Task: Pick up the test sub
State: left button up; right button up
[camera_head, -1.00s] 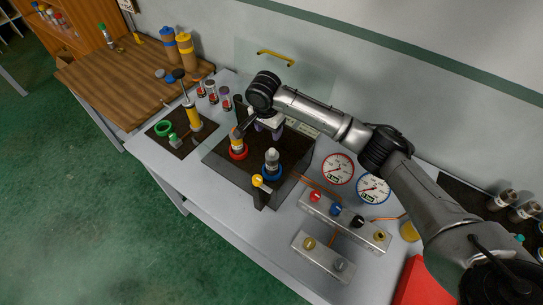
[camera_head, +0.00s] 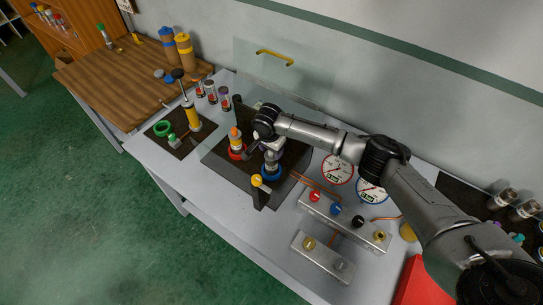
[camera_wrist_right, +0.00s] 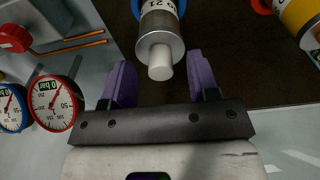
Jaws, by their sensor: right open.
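A silver cylinder with a white label and narrow light tip (camera_wrist_right: 160,50) stands in a blue ring (camera_head: 272,175) on the dark block; it appears to be a test sub. A second, orange-topped cylinder (camera_head: 235,140) stands in a red ring (camera_head: 238,153) to its left. My right gripper (camera_head: 269,146) is open at the top of the silver cylinder, hiding part of it. In the right wrist view its purple fingers (camera_wrist_right: 160,78) are spread to either side of the cylinder's tip; contact cannot be told. My left gripper is not in view.
A yellow-knobbed post (camera_head: 258,183) stands just in front of the blue ring. Gauges (camera_head: 337,169) and a valve manifold (camera_head: 345,220) with copper pipes lie to the right. A clear panel with a yellow handle (camera_head: 275,57) stands behind.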

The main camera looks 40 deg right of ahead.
jog(key=shift+f, duration=0.55)
jog(key=shift+c, duration=0.2)
grip_shut()
jog(key=shift+r, duration=0.1)
jog(key=shift+r, duration=0.45)
jog(key=r, duration=0.3)
jog(key=shift+s+d+r, duration=0.2)
jog(key=shift+s+r, duration=0.05)
jog(key=shift+r, duration=0.05)
jog(key=s+d+r, duration=0.4)
jog(key=s+r, duration=0.2)
jog(key=s, duration=0.4)
jog(key=shift+s+r+p, duration=0.2)
jog(key=shift+p, duration=0.2)
